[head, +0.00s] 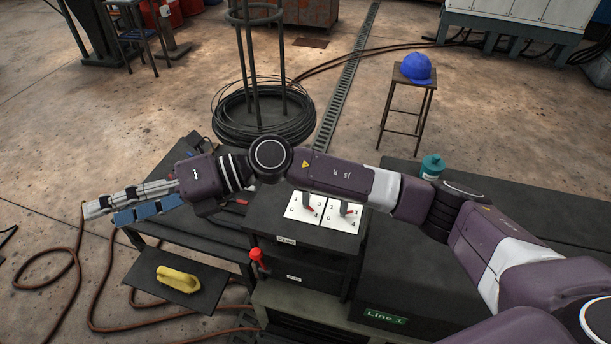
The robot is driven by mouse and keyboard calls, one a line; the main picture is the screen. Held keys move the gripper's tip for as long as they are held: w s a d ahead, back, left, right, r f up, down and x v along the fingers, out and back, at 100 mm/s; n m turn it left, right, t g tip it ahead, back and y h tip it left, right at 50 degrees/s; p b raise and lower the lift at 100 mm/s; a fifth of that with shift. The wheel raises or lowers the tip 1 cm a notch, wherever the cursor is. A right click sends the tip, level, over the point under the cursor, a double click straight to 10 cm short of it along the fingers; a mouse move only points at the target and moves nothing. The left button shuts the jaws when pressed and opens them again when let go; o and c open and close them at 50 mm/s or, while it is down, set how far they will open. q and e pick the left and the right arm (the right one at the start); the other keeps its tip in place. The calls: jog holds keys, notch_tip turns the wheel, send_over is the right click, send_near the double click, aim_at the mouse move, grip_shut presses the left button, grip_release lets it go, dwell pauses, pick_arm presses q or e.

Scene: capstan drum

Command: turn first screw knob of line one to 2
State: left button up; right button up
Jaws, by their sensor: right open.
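Two white dial plates with red-tipped pointers sit on top of a black cabinet: the left knob (307,209) and the right knob (345,214). The digits 0 and 1 show on the left plate, but its other marks and exact pointer setting are too small to tell. A green "Line 1" label (386,316) is on the cabinet front at lower right. My right arm crosses above the knobs from the right. Its gripper (102,213) is open and empty at far left, well away from the knobs. My left gripper is out of view.
A red-knobbed lever (257,258) stands on the cabinet front. A yellow object (178,279) lies on a low dark shelf. A wire coil (262,118) stands behind. A stool (407,103) holds a blue cap (416,68). A teal container (431,167) stands at right.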

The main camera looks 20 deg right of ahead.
jog(key=w+d+f+n+g+h, duration=0.1)
jog(key=w+d+f+n+h, duration=0.1)
jog(key=d+f+h, duration=0.3)
jog(key=t+h, duration=0.2)
jog(key=h, duration=1)
send_over(306, 194)
jog(key=f, duration=0.3)
jog(key=shift+w+a+f, duration=0.1)
jog(key=shift+w+f, duration=0.05)
jog(key=shift+w, duration=0.15)
jog(key=shift+d+f, duration=0.1)
jog(key=shift+d, duration=0.2)
notch_tip(306, 194, down, 6)
jog(key=p, duration=0.3)
jog(key=shift+a+f+p, duration=0.1)
jog(key=shift+f+p, duration=0.25)
jog(key=shift+f, duration=0.3)
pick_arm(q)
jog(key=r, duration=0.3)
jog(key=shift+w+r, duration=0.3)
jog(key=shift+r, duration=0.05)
pick_arm(e)
jog(key=shift+c, duration=0.2)
